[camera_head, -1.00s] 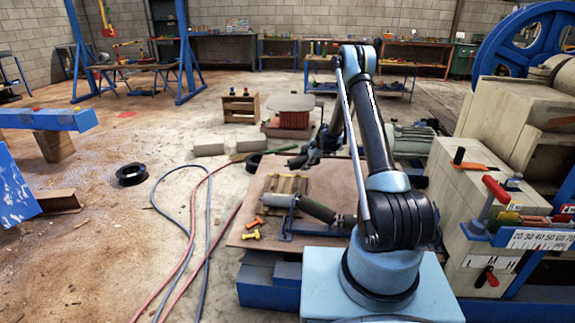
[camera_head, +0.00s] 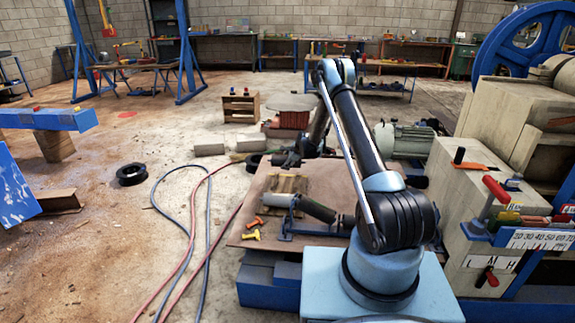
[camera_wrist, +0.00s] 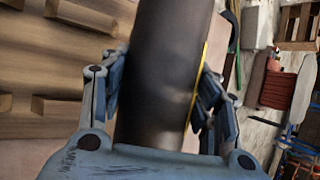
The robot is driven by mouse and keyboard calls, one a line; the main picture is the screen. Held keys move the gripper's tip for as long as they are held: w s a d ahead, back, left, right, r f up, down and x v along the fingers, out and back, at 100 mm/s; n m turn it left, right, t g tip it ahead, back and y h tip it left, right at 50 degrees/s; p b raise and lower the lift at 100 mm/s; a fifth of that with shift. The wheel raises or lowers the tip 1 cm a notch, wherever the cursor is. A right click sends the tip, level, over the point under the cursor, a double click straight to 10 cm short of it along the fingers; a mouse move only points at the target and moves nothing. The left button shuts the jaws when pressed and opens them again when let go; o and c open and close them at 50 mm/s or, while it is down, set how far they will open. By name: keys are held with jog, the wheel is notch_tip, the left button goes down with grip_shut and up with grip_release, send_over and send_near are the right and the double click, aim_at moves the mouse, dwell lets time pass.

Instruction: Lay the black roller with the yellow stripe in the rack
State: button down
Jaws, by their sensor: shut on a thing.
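My gripper (camera_wrist: 160,100) is shut on the black roller (camera_wrist: 165,60), with one finger on each side of it. Its yellow stripe (camera_wrist: 200,80) shows near the right finger in the wrist view. The roller's far end is cut off by the picture's top edge. In the head view my gripper (camera_head: 290,158) is small and dark above the far edge of the brown board; I cannot make out the roller clearly there. A blue rack (camera_head: 287,228) stands near the front of the board, with a grey and black cylinder (camera_head: 318,209) lying at it.
A slatted wooden pallet (camera_head: 288,184) lies on the brown board (camera_head: 335,180), behind the rack. Yellow and orange fittings (camera_head: 252,235) lie at the board's left edge. The crusher's beige body (camera_head: 450,180) stands to the right. A green motor (camera_head: 405,138) is behind. Hoses (camera_head: 208,230) cross the left floor.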

aim_at(295, 165)
jog(key=shift+f, duration=2.85)
jog(key=shift+f, duration=1.2)
jog(key=shift+c, duration=2.4)
grip_release()
jog(key=v, duration=1.2)
